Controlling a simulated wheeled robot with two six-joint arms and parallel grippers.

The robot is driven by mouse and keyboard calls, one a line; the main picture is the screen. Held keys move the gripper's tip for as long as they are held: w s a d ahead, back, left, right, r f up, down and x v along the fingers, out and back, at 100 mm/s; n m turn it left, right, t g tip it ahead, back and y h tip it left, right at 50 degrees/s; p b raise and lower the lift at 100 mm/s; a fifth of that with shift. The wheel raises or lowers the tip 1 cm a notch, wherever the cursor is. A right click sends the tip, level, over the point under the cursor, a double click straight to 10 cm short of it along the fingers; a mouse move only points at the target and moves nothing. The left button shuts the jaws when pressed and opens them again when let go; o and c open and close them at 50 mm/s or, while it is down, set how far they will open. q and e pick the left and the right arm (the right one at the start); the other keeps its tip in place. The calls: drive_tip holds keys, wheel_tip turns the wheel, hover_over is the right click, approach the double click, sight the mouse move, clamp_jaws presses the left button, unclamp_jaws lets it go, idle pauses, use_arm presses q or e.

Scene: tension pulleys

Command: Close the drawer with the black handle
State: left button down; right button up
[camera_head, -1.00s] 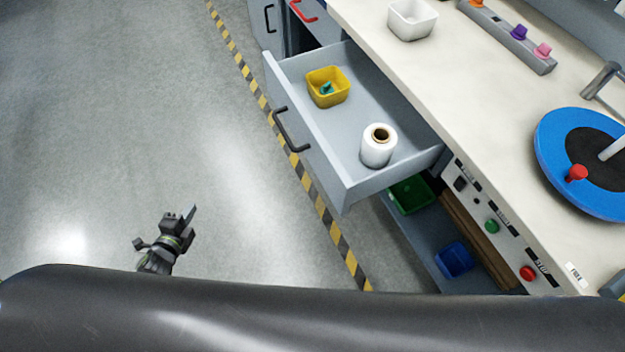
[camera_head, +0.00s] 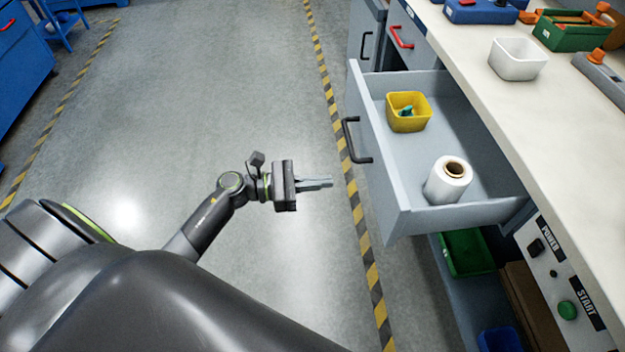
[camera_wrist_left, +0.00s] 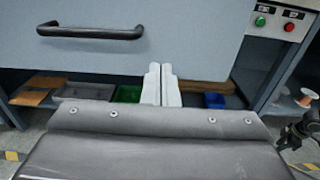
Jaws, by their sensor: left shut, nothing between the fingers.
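The grey drawer (camera_head: 384,190) stands pulled out of the workbench, with its black handle (camera_head: 356,140) on the front. In the left wrist view the drawer front (camera_wrist_left: 200,35) fills the top and its black handle (camera_wrist_left: 90,31) is at the upper left. My left gripper (camera_head: 330,183) is shut and empty, left of the drawer front and a little nearer to me than the handle. Its fingers (camera_wrist_left: 161,84) point at the lower part of the drawer front; whether they touch it cannot be told, though the head view shows a gap. My right gripper is not clearly seen in the head view.
The drawer holds a yellow bin (camera_head: 408,112) and a white roll (camera_head: 449,180). Below it are a green bin (camera_head: 466,252) and a blue bin (camera_head: 500,341). A drawer with a red handle (camera_head: 401,37) is farther back. The floor left of the drawer is clear.

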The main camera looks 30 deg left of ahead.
sight(374, 177)
use_arm(q)
drive_tip(key=p+x, duration=0.1)
drive_tip(key=x, duration=0.7)
drive_tip(key=shift+w, duration=0.1)
drive_tip(key=shift+w+d, duration=0.3)
drive_tip(key=shift+d, duration=0.25)
use_arm(e)
drive_tip(key=shift+s+a+r, duration=0.1)
drive_tip(key=shift+s+r, duration=0.2)
drive_tip(key=shift+r, duration=0.15)
use_arm(q)
drive_tip(key=shift+w, duration=0.1)
use_arm(e)
drive_tip(key=shift+s+f, duration=0.1)
drive_tip(key=shift+s, duration=0.05)
